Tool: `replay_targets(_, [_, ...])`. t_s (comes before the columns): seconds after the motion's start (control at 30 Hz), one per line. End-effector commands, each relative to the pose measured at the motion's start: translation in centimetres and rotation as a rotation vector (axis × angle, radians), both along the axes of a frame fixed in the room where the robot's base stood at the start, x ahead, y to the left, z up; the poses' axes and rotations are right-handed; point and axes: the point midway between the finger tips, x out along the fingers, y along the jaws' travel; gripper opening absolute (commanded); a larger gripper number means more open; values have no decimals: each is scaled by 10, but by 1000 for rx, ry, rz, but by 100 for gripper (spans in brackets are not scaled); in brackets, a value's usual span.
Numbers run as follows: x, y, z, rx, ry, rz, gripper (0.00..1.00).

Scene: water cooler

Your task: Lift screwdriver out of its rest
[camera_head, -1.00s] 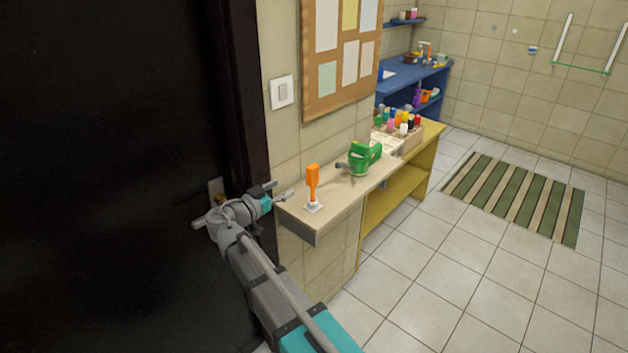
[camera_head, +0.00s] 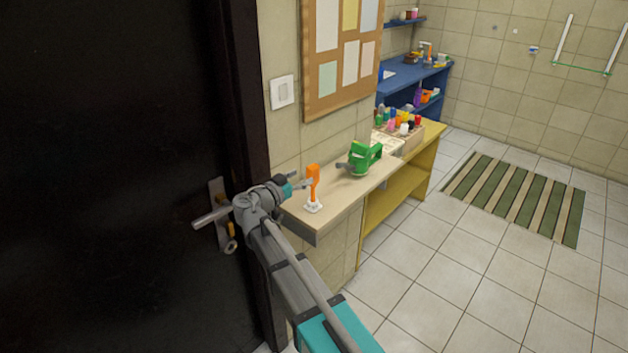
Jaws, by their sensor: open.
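An orange-handled screwdriver (camera_head: 314,174) stands upright in a small white rest (camera_head: 313,206) near the left end of the wooden shelf. My gripper (camera_head: 304,183) comes in from the left at the height of the handle. Its fingertips reach the left side of the handle. It is open and not closed on the screwdriver. Whether a finger touches the handle or passes behind it, I cannot tell.
A dark door (camera_head: 110,180) with a metal handle is close on the left.

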Motion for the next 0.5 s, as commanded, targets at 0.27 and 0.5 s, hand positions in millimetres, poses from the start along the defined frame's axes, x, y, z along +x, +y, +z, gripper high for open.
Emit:
replay_targets(0.27, [14, -11, -3, 0, 0, -1, 74])
replay_targets(0.5, [35, -29, -4, 0, 0, -2, 74])
